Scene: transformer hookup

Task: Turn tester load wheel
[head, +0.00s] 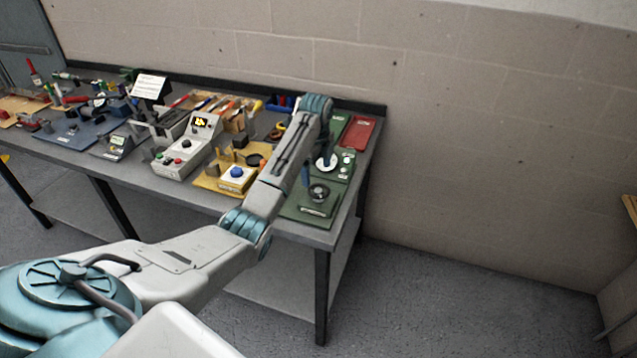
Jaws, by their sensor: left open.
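My left arm reaches from the lower left over the right end of the workbench (225,203). Its wrist bends down there, and my left gripper (308,174) is small and partly hidden by my forearm; it is open. Just below it, a dark round knob or wheel (319,191) sits on a green board (303,211) at the bench's front right. I cannot tell if the gripper touches it. A white round dial (327,161) lies just behind. Which of these is the tester's load wheel is not clear. My right gripper is out of view.
A grey console (185,147) with a lit yellow display stands left of my forearm. Beside it is a yellow board with a blue knob (236,173). A red tray (357,132) lies at the back right corner. Tools crowd the bench's left; open floor lies right.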

